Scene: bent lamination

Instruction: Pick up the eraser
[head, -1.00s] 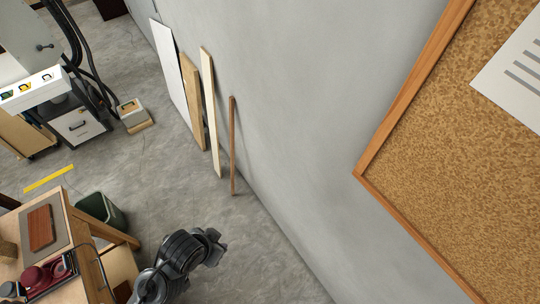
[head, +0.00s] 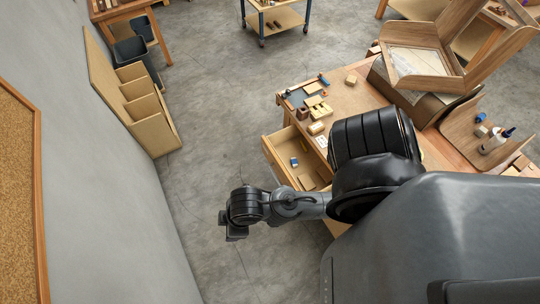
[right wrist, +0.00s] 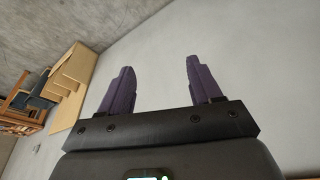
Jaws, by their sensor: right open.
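No object shows clearly as the eraser. A small blue-and-light block (head: 294,162) lies in the open drawer (head: 275,158) of the workbench in the head view, and could be it. My left gripper is out of view.
The workbench (head: 352,98) holds small wooden blocks, tools and a bent wood form (head: 480,55). A wooden divider rack (head: 140,105) leans by the grey wall (head: 110,200) at left. A cart (head: 275,18) stands behind. Floor between wall and bench is clear.

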